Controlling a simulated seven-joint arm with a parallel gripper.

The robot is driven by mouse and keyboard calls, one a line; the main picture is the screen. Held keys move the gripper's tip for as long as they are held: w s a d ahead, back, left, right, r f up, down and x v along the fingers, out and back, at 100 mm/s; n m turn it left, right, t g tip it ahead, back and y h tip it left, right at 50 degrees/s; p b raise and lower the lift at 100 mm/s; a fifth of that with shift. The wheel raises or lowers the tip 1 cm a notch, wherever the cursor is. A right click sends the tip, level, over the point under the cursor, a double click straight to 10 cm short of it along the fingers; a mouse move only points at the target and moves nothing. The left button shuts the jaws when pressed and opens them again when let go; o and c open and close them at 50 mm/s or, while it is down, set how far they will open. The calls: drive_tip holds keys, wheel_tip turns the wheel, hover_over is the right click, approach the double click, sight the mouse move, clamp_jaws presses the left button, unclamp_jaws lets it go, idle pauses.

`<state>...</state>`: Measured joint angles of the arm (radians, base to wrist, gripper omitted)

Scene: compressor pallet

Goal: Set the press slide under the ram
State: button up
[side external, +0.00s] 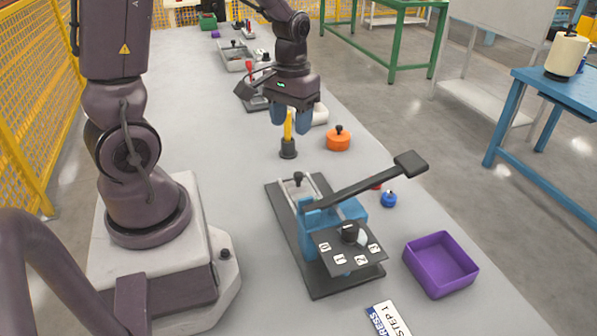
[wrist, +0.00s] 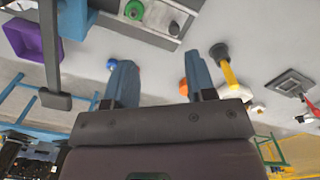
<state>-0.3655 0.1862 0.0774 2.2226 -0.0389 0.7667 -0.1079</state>
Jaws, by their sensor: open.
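The press (side external: 318,222) has a blue frame on a dark base, with a long black lever (side external: 368,185) raised to the right. The press slide, a pale railed piece with a dark knob (side external: 298,180), lies at the far end of the base. In the wrist view the slide area (wrist: 155,20) shows at the top with a dark knob and a green round part. The ram is hidden. My gripper (side external: 290,120) is open, its blue fingers above the table beyond the press. In the wrist view nothing is between the fingers (wrist: 160,82).
An orange knobbed piece (side external: 338,140), a blue knobbed piece (side external: 389,199) and a purple bin (side external: 440,265) lie to the right.

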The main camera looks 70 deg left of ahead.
drive_tip(key=n, duration=0.2)
hover_over(298, 174)
wheel_tip(298, 174, down, 4)
wheel_tip(298, 174, down, 13)
drive_tip(key=shift+r, duration=0.1)
